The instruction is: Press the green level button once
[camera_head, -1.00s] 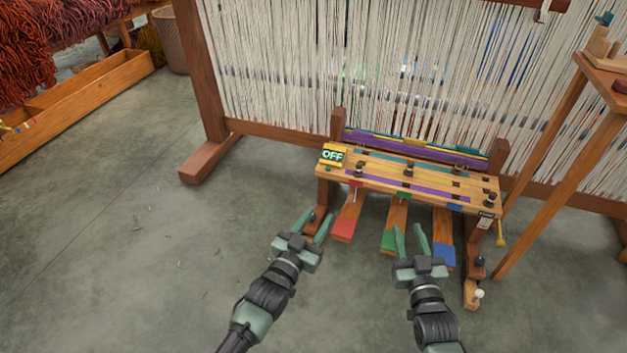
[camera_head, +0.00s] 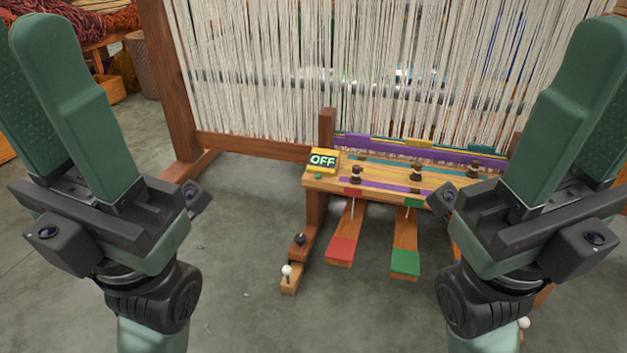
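A wider green pedal (camera_head: 405,263) hangs lower, below the bench. My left gripper (camera_head: 38,28) is raised large at the left edge, fingers up, with a gap showing a textured inner pad; it is open and empty. My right gripper (camera_head: 607,32) is raised at the right edge, its second finger partly cut off by the frame; it looks open and empty. Both are well apart from the button.
The wooden bench (camera_head: 390,178) carries several dark pegs. A red pedal (camera_head: 341,250) hangs left of the green one. A loom frame with pale threads (camera_head: 250,70) stands behind. Bare floor (camera_head: 235,250) lies in front and to the left.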

